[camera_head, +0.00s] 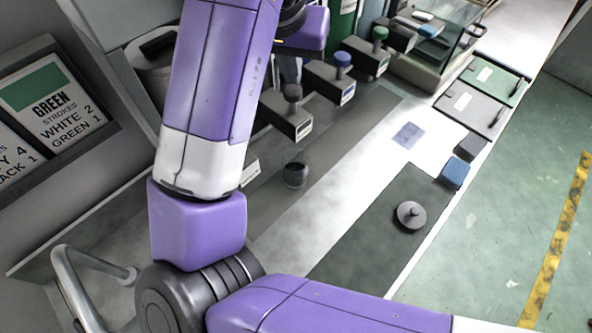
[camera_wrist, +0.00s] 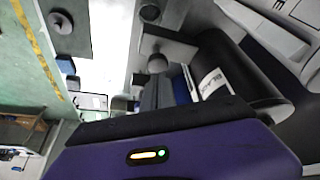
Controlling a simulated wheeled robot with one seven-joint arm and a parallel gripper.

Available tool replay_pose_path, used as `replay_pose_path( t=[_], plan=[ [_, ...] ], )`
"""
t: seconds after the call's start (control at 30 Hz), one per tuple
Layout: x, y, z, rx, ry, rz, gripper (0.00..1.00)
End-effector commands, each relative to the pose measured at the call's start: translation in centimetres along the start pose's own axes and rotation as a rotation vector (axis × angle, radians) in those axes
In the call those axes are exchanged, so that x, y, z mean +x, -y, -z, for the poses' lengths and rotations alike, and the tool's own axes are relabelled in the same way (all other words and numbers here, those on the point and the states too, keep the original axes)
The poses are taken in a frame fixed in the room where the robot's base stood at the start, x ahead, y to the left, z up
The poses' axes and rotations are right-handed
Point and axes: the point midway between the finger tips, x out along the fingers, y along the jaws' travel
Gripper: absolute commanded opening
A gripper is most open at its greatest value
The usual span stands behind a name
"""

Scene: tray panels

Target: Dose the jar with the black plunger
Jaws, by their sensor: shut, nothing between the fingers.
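The jar (camera_head: 296,174), clear glass with dark contents, stands on the grey strip in the head view, right of my arm. In the wrist view my gripper (camera_wrist: 163,92) is shut and empty, its fingers close to a dark grey round knob (camera_wrist: 157,62). I cannot tell whether the fingers touch the knob. A dispenser with a dark grey knob (camera_head: 293,92) shows right of my arm.
Dispensers with a blue knob (camera_head: 342,59) and a green knob (camera_head: 380,33) stand farther along the row. A sign (camera_head: 55,103) lists strokes. The white counter strip is mostly clear.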

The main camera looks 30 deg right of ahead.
Motion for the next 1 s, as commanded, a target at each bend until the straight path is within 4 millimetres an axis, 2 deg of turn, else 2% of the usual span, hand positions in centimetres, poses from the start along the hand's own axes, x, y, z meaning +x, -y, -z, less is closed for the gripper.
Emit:
replay_pose_path(
  t=[0.7, 1.0],
  plan=[
    [-5.4, 0.0, 2.3, 0.0, -0.001, 0.0, 0.0],
    [-5.5, 0.0, 2.3, 0.0, 0.0, 0.0, 0.0]
  ],
)
